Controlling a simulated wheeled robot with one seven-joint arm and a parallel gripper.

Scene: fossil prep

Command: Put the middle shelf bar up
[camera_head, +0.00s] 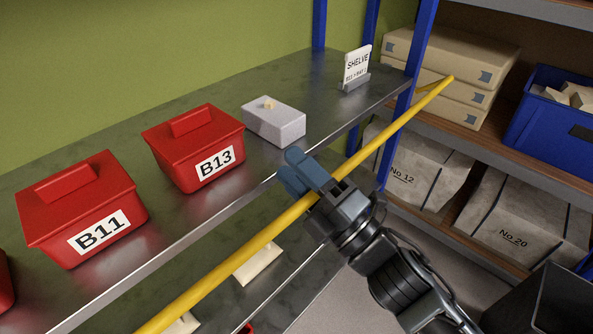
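The yellow shelf bar (240,252) runs along the front of the metal shelf, from the bottom left of the view to the blue upright at upper right. It looks roughly in line with the shelf's front edge, and its near end is out of frame. A short yellow piece (432,84) shows by the bar's far end, near the upright. My gripper (300,172) is at the bar's middle, with its blue-grey fingers reaching past the bar towards the shelf. The gripper hides part of the bar; whether the fingers are closed on it is unclear.
The metal shelf (100,279) holds red boxes B11 (85,205) and B13 (195,145), a grey block (274,123) and a sign (356,66). A blue upright (413,60) stands at its end. A rack at right holds cartons (450,62), wrapped blocks (520,222) and a blue bin (550,120).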

